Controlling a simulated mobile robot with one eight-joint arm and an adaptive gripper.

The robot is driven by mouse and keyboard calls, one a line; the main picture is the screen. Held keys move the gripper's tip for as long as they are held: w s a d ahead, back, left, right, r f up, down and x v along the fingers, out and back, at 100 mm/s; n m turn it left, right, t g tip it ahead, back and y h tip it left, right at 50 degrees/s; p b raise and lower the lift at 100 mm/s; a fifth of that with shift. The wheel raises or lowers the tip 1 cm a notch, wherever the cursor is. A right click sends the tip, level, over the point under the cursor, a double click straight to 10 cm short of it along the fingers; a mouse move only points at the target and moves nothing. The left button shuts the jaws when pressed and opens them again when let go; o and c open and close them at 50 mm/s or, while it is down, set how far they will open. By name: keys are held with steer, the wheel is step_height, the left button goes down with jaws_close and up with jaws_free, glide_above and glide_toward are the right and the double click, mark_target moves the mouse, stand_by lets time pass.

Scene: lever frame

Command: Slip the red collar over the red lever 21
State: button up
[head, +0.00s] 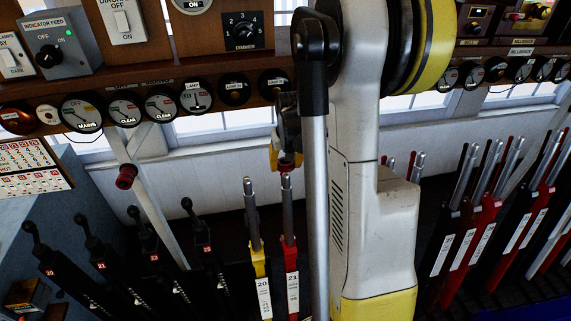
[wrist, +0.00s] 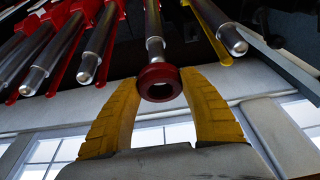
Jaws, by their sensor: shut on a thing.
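My gripper (head: 287,150) is shut on the red collar (head: 287,163), partly hidden in the head view by its own parts. In the wrist view the yellow fingers (wrist: 158,84) hold the collar (wrist: 158,82) from both sides, its hole facing the camera. Red lever 21 (head: 291,268) stands upright, its steel handle right below the collar. In the wrist view the handle of lever 21 (wrist: 154,25) runs down to the collar, roughly in line with it. I cannot tell whether its tip is inside the collar.
Yellow lever 20 (head: 264,275) stands close on the left of lever 21. Black levers (head: 140,255) stand farther left, red and black ones (head: 485,215) at right. A shelf with dials (head: 160,105) is above. A dark red piece (head: 126,177) sits on a white post at left.

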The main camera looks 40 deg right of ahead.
mark_target(287, 177)
steer(key=shift+s+f, duration=0.1)
steer(key=shift+f, duration=0.1)
stand_by(0.4)
steer(key=shift+s+a+f+b, duration=0.1)
steer(key=shift+s+f+b, duration=0.05)
steer(key=shift+f+b, duration=0.8)
steer(key=shift+s+a+f+b, duration=0.1)
steer(key=shift+f+b, duration=0.8)
steer(key=shift+b, duration=0.05)
steer(key=shift+s+a+f+b, duration=0.1)
steer(key=shift+s+f+b, duration=0.05)
steer(key=shift+f+b, duration=0.8)
steer(key=o, duration=1.1)
steer(key=shift+o, duration=0.6)
steer(key=shift+o, duration=0.5)
steer(key=shift+r, duration=0.1)
